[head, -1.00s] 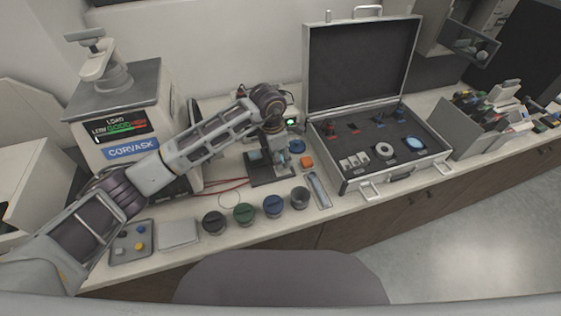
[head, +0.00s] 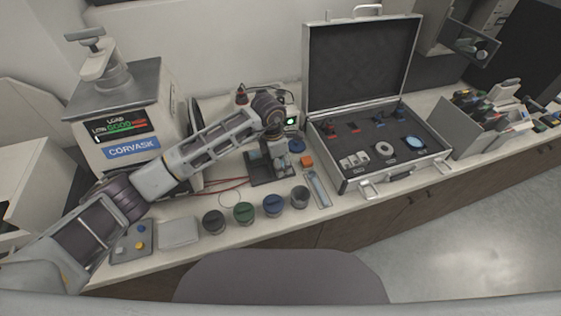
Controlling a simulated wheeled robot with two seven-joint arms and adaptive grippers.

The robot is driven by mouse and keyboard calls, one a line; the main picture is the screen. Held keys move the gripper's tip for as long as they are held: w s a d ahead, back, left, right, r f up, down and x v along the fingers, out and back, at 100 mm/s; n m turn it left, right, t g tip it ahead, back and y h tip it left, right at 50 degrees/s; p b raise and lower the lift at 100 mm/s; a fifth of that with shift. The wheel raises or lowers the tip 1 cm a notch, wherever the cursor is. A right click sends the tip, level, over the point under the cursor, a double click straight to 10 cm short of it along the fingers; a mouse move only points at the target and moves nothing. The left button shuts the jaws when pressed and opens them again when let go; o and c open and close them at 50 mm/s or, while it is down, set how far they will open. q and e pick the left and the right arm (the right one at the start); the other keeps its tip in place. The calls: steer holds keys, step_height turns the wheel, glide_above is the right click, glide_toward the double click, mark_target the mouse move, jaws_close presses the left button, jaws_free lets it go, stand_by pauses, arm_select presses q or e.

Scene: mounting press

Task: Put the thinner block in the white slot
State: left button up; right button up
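My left gripper (head: 275,150) points down over a dark fixture (head: 262,176) on the counter. Its fingers are small and partly merge with the fixture, so I cannot tell if they are open or hold anything. An orange block (head: 307,161) lies just right of the fixture, apart from it. Small white pieces (head: 354,160) sit in the front left of the open case. I cannot tell which block is the thinner one, and no white slot can be clearly made out. My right gripper is out of view.
The open silver case (head: 402,177) stands right of the fixture. Several round pots, including a green one (head: 244,213), line the counter front. A grey tray (head: 120,254) with small coloured pieces lies at left. The CORVASK machine (head: 122,130) stands behind my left arm.

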arm_select(q)
steer(key=shift+r, duration=0.2)
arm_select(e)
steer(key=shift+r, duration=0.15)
arm_select(q)
step_height(320, 180, up, 12)
steer(key=a, duration=0.1)
steer(key=shift+s+a+b, duration=0.25)
steer(key=shift+a+b, duration=0.1)
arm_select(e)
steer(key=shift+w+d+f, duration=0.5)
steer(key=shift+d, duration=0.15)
arm_select(q)
steer(key=shift+f, duration=0.15)
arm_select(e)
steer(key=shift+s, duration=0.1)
arm_select(q)
step_height(320, 180, up, 10)
steer(key=p, duration=0.9)
steer(key=shift+f, duration=0.15)
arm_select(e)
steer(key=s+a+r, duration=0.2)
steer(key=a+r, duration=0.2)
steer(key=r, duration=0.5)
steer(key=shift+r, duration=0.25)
